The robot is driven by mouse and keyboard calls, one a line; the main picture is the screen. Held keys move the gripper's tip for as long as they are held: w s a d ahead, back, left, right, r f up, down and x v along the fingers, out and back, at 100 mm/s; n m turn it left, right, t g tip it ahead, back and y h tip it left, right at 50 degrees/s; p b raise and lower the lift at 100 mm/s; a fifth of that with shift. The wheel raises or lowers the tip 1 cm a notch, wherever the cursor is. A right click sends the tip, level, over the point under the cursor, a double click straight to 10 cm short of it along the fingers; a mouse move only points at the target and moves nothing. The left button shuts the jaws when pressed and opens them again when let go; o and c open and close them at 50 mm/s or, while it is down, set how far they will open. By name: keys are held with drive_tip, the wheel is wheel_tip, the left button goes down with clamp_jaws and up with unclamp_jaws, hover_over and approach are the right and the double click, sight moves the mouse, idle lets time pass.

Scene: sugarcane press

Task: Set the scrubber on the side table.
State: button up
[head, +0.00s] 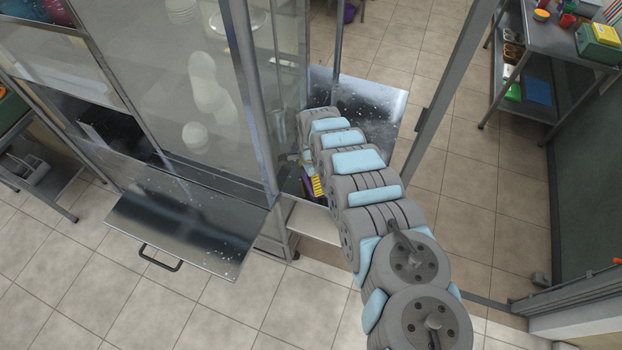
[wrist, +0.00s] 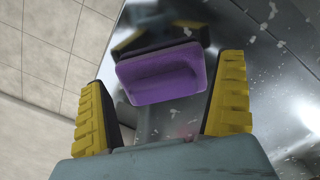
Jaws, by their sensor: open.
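The scrubber is a purple block (wrist: 163,76), seen in the wrist view over a shiny, speckled steel surface (wrist: 275,75). My gripper (wrist: 168,98) is open, with one yellow ridged finger on each side of the scrubber and visible gaps to it. I cannot tell whether the scrubber touches the steel. In the head view, a bit of purple (head: 308,186) shows beside my gripper (head: 315,188), mostly hidden by my arm. A speckled steel side shelf (head: 376,98) lies behind my arm; I cannot tell whether this is the side table.
The glass-sided press cabinet (head: 190,80) stands left of my arm. Its steel front flap (head: 180,235) with a black handle sticks out. A grey rack (head: 560,45) with bowls and boxes stands at the upper right. Tiled floor (head: 455,165) lies open between.

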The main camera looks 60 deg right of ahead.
wheel_tip(320, 180, up, 12)
drive_tip(key=b, duration=0.1)
drive_tip(key=shift+f+b, duration=0.25)
drive_tip(key=shift+b, duration=0.05)
idle(0.7)
idle(0.6)
